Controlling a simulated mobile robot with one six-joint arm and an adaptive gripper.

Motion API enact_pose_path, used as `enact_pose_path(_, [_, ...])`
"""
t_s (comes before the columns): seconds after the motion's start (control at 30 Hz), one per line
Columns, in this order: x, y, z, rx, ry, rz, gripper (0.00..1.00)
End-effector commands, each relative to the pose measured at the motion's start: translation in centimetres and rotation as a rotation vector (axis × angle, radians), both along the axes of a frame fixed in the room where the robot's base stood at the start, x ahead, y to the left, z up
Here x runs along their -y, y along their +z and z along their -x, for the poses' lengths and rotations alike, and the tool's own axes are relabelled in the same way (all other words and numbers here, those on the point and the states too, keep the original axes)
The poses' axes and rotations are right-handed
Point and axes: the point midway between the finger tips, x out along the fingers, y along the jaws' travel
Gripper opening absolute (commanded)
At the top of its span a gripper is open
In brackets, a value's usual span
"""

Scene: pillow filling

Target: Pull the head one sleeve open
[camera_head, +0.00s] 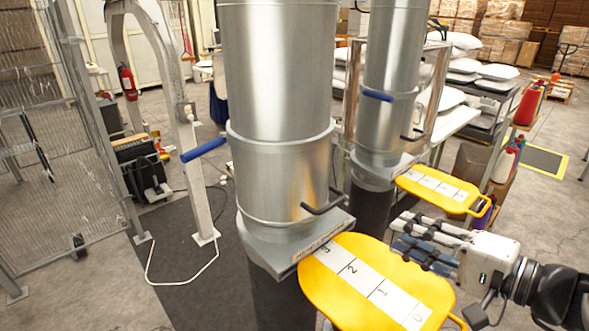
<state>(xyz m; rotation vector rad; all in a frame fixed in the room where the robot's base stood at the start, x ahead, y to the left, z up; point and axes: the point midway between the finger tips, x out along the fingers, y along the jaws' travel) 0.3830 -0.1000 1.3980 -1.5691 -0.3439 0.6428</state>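The near filling head is a large metal cylinder (278,100) with a lower metal collar (280,180), over a square base with a label on its edge. A black handle (322,207) sticks out at the collar's lower right, and a blue-gripped lever (203,150) at its left. A yellow plate (318,285) marked with numbers juts from the base toward the lower right. Which part is the sleeve, I cannot tell for sure. My gripper (402,236) is at the right, its fingers pointing left, above the plate and apart from the black handle. Nothing shows held; the finger gap is unclear.
A second metal head (388,110) with its own yellow plate (437,190) stands behind, close to my gripper. A wire fence (65,150) and a grey frame post (200,190) are at the left. Shelves with white pillows (497,72) are behind right.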

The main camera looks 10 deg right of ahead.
Motion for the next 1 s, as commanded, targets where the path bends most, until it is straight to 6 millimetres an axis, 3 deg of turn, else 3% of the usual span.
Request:
enact_pose_path(0.27, [-1.3, -0.4, -1.5, 0.000, 0.007, 0.000, 0.29])
enact_pose_path(0.8, [-7.9, -2.6, -10.5, -0.002, 0.007, 0.000, 0.29])
enact_pose_path(1.0, [-9.5, -3.2, -12.9, -0.001, 0.005, 0.001, 0.29])
